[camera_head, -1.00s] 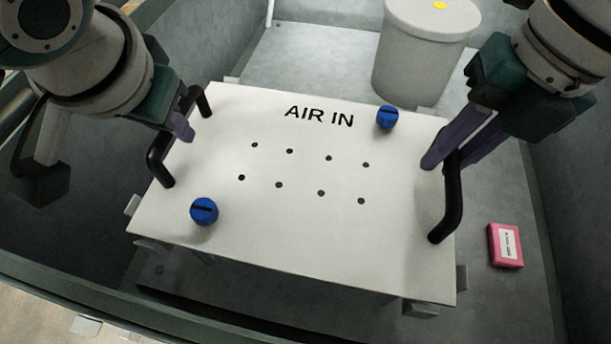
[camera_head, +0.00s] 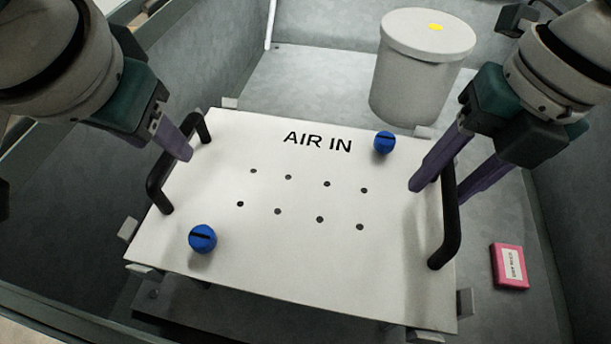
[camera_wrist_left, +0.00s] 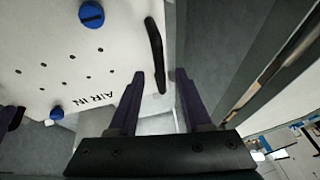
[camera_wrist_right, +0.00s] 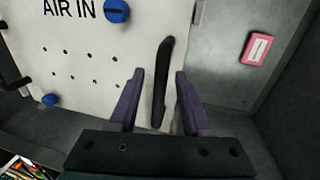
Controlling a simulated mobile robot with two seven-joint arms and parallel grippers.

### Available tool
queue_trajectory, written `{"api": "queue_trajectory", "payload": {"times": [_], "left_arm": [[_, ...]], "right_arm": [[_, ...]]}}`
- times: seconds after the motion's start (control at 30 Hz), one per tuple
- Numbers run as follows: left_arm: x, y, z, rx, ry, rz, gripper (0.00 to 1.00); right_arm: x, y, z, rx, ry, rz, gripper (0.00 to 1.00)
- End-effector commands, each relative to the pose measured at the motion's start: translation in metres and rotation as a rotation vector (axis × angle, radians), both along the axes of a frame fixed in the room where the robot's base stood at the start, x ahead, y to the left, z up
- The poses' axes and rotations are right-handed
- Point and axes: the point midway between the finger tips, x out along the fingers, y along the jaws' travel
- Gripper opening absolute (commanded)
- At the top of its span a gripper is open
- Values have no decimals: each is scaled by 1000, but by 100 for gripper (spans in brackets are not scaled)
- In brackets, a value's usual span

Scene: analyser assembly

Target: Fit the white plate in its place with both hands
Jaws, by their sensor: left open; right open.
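The white plate (camera_head: 300,240) is marked AIR IN, with two blue knobs, several small holes and a black handle at each side. It lies over grey corner tabs; I cannot tell whether it is fully seated. My left gripper (camera_head: 183,150) is open at the left handle (camera_head: 162,192); one finger shows inside the handle. In the left wrist view the handle (camera_wrist_left: 156,55) lies ahead of the spread fingers. My right gripper (camera_head: 440,188) is open around the right handle (camera_head: 443,240), one finger on each side. In the right wrist view this handle (camera_wrist_right: 162,85) stands between the fingers.
A grey lidded bin (camera_head: 420,75) stands behind the plate. A pink box (camera_head: 509,266) lies on the grey floor to the right. Grey walls (camera_head: 320,25) enclose the area. The floor between plate and bin is clear.

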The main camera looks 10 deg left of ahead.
Motion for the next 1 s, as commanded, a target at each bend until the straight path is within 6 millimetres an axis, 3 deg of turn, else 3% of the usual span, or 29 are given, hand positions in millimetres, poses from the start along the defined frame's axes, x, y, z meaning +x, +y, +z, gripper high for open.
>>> {"api": "queue_trajectory", "payload": {"times": [0.1, 0.27, 0.37, 0.7, 1.0], "left_arm": [[-6, -3, 17, -2, -4, 0, 49], [-12, -4, 26, 0, 0, 0, 49], [-12, -4, 27, 1, 0, 0, 49], [-12, -4, 27, 1, 0, 0, 49], [-12, -4, 27, 1, 0, 0, 49]], "right_arm": [[0, 0, 0, 0, 0, 0, 48], [1, -1, 5, 1, -1, 0, 48], [1, -4, 18, 2, -4, -1, 48], [-1, -18, 91, 0, -5, 0, 48], [-2, -23, 118, 0, -1, 1, 48]]}}
